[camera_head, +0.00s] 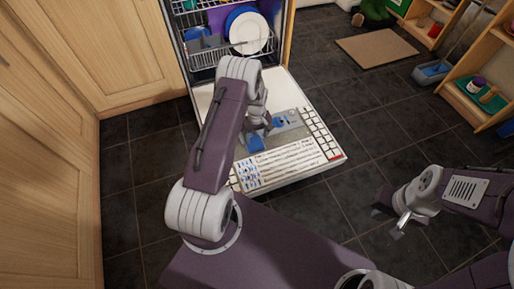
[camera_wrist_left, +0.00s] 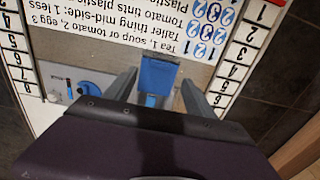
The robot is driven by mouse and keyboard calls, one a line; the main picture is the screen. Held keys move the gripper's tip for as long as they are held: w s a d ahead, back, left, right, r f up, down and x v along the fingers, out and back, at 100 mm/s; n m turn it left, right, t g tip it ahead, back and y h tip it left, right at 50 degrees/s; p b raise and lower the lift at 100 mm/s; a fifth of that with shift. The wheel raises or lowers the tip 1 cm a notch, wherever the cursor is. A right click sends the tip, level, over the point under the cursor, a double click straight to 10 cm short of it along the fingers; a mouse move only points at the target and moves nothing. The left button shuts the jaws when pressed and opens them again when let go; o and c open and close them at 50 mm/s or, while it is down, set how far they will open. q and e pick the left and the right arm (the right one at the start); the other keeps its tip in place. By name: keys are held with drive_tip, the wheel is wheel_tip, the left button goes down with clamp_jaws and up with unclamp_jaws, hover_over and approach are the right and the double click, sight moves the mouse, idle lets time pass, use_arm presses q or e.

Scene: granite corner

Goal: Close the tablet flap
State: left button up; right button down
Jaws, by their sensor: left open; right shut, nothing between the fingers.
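The dishwasher door (camera_head: 327,143) lies folded down, with a grey dispenser panel (camera_head: 292,130) in it. The blue tablet flap (camera_head: 255,143) sticks out from the panel's left part and looks open; its exact angle is hard to tell. My left gripper (camera_head: 262,127) is open just above the panel, beside the flap. In the left wrist view the flap (camera_wrist_left: 159,74) shows between and slightly beyond the two grey fingertips (camera_wrist_left: 158,88), with no clear contact. My right gripper (camera_head: 392,220) is shut and empty, away from the door over the floor at the right.
The dishwasher racks (camera_head: 222,50) hold dishes, including a white plate (camera_head: 249,33), behind the door. Wooden cabinets (camera_head: 85,50) stand at the left. A wooden shelf (camera_head: 480,85) and a mat (camera_head: 377,47) are at the back right. Dark floor between is clear.

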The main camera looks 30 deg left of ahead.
sight(256, 148)
use_arm(q)
wheel_tip(256, 148, down, 7)
drive_tip(key=b, duration=0.4)
drive_tip(key=shift+r, duration=0.1)
clamp_jaws()
drive_tip(key=shift+a+r, duration=0.1)
